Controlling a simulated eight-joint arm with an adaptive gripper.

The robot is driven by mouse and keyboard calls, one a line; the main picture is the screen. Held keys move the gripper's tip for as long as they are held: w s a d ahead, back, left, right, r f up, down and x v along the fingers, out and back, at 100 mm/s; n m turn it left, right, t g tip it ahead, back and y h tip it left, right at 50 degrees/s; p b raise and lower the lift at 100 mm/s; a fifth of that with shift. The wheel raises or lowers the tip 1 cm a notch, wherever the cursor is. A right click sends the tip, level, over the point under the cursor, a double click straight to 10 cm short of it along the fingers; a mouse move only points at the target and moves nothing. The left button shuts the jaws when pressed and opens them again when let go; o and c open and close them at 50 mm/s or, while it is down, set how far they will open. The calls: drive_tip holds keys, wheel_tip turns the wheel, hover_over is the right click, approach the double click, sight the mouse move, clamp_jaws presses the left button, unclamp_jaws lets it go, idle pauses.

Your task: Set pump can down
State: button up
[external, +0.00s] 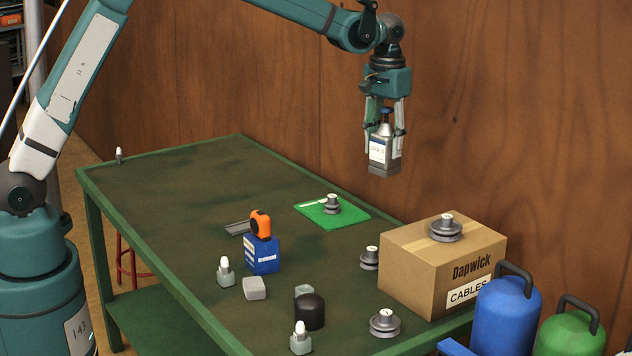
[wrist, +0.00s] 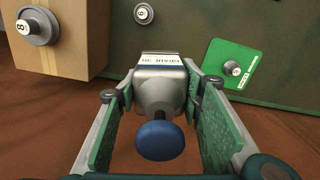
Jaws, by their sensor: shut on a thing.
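The pump can (external: 383,150) is grey with a white label and a blue top. My gripper (external: 384,120) is shut on it and holds it upright in the air, well above the table (external: 190,195), near the brown wall. In the wrist view the can (wrist: 160,92) sits between the two green-padded fingers (wrist: 158,110), its round blue knob (wrist: 160,140) toward the camera. The can's underside is hidden in the wrist view.
A green mat (external: 345,220) bears a grey pulley-like piece (external: 331,205). A cardboard box (external: 415,275) carries another such piece (external: 445,228). Several small pieces stand near the front. The table's far left is mostly clear.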

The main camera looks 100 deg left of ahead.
drive_tip(key=s+d+m, duration=0.1)
drive_tip(key=s+d, duration=0.1)
drive_tip(key=d, duration=1.2)
drive_tip(key=s+d+m, duration=0.1)
drive_tip(key=s+d, duration=0.1)
drive_tip(key=d, duration=1.1)
wheel_tip(320, 180, down, 11)
drive_tip(key=shift+d+f, duration=0.2)
drive_tip(key=shift+d, duration=0.05)
drive_tip(key=shift+s, duration=0.1)
wheel_tip(320, 180, down, 6)
drive_tip(key=shift+f+b, duration=0.15)
drive_tip(key=shift+b, duration=0.2)
drive_tip(key=shift+f, duration=0.15)
drive_tip(key=shift+f, duration=1.7)
drive_tip(key=shift+f, duration=0.15)
